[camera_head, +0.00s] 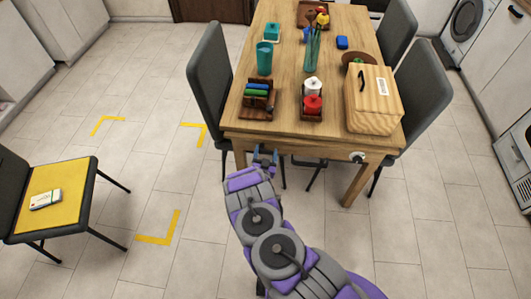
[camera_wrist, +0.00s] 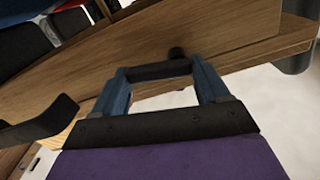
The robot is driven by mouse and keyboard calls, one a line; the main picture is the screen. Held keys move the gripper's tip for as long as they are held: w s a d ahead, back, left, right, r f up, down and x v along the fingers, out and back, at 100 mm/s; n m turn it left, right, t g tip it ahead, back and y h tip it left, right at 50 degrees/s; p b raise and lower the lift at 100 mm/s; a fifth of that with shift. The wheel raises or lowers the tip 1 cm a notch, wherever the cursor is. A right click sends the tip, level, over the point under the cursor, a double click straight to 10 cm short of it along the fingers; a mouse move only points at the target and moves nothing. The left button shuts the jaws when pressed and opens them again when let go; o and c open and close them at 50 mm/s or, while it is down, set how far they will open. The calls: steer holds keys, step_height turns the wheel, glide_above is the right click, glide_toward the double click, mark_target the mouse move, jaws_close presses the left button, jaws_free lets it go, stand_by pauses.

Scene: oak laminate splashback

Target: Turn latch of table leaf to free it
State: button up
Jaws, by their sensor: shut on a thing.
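The wooden table (camera_head: 285,65) has a thin leaf edge (camera_head: 310,145) along its near side. My gripper (camera_head: 265,154) is at the near left part of this edge. In the wrist view, its two blue fingers stand at the ends of a dark bar, which looks like the latch handle (camera_wrist: 160,71). A short dark stub (camera_wrist: 176,52) sits behind the bar against the wood. The gripper is shut on this bar, which lies nearly level in that view. In the head view, my gripper hides the latch.
A white-and-black knob (camera_head: 357,157) sits on the table's near edge at right. Grey chairs (camera_head: 210,80) flank the table. Floor is clear at left near the yellow-seated chair (camera_head: 62,190).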

steer(key=shift+r+n+p, duration=0.3)
steer(key=shift+n+p, duration=0.05)
steer(key=shift+n, duration=0.75)
steer(key=shift+a, duration=0.1)
steer(key=o, duration=1.1)
steer(key=shift+c, duration=0.2)
steer(key=s+p, duration=0.2)
steer(key=s, duration=1.5)
steer(key=shift+s+a, duration=0.15)
steer(key=shift+a, duration=0.2)
